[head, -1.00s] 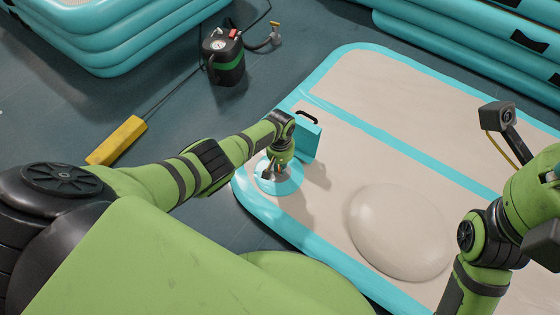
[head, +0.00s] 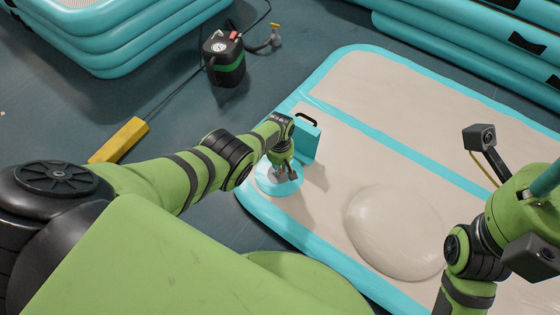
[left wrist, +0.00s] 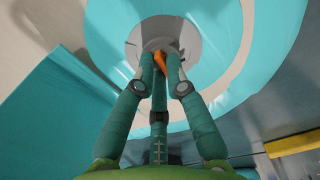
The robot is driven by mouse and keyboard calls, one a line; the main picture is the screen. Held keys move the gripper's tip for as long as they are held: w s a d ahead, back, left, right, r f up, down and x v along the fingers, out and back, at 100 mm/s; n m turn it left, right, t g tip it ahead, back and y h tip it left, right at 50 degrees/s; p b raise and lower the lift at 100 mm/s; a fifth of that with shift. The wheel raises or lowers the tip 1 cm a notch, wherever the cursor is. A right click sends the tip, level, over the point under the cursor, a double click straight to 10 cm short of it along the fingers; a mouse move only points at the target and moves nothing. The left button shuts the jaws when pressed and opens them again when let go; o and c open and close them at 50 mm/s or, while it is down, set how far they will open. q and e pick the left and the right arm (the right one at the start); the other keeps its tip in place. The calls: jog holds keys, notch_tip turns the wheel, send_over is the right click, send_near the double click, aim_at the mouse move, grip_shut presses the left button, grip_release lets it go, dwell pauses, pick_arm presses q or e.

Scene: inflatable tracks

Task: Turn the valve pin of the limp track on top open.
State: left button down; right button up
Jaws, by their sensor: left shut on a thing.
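The limp track (head: 345,105) is the beige mat with teal edges, its top sagging and bulging. Its valve is the teal ring (head: 292,187) at the near left corner. In the left wrist view the ring (left wrist: 225,88) surrounds a pale recessed centre. An orange valve pin (left wrist: 160,62) shows there between the fingertips. My left gripper (head: 284,172) reaches down into the valve from above, and its fingers are shut on the pin, which they partly hide. My right arm is at the right edge; its fingertips are not in view.
A teal box with a black handle (head: 304,140) stands just behind the valve. A dark pump (head: 224,62) with a hose and a yellow block (head: 122,139) are on the floor. Stacked teal tracks (head: 130,40) stand at the back left, more at the back right.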

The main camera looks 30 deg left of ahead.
pick_arm(q)
jog(key=shift+a+n, duration=0.15)
jog(key=shift+n, duration=0.25)
jog(key=c, duration=1.3)
grip_release()
jog(key=shift+o, duration=0.2)
jog(key=shift+r, duration=0.1)
jog(key=shift+w+r, duration=0.1)
jog(key=shift+r, duration=0.35)
notch_tip(320, 180, up, 2)
notch_tip(320, 180, up, 9)
